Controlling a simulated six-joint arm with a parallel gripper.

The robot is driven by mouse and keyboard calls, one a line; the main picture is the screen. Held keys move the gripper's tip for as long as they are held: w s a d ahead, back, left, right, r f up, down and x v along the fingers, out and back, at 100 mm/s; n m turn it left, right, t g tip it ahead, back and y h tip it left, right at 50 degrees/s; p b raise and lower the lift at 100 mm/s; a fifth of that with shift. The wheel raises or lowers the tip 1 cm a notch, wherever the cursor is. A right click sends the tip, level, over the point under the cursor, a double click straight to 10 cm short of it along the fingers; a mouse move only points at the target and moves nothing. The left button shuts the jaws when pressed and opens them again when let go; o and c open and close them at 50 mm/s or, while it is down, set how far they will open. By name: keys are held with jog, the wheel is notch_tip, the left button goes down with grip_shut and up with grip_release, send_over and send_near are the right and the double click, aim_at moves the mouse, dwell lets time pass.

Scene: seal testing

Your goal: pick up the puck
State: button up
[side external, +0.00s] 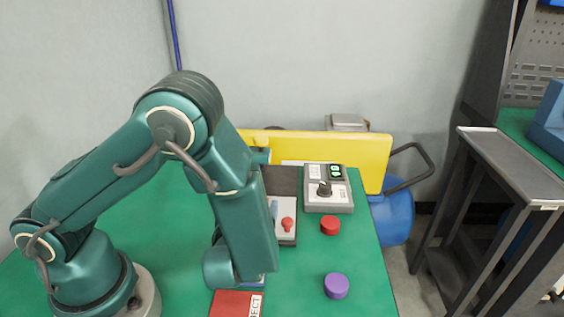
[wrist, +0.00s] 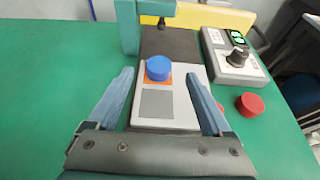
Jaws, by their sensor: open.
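In the wrist view a blue puck (wrist: 159,68) lies on an orange square at the far part of a light plate (wrist: 180,115). A grey square is marked on the plate nearer to me. My gripper (wrist: 159,76) is open, with one finger to each side of the puck in the picture; I cannot tell their height above the plate. A red puck (side external: 330,226) and a purple puck (side external: 336,286) stand on the green table to the right. The red puck also shows in the wrist view (wrist: 250,104). My arm mostly hides the gripper in the side view.
A grey control box (side external: 328,198) with a knob and green display stands behind the red puck. A red knob (side external: 287,224) sits at the plate's right. A red area marked "ECT" (side external: 237,303) is at the front. A teal post (wrist: 130,28) stands behind the plate.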

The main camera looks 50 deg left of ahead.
jog(key=shift+x, duration=2.25)
grip_shut()
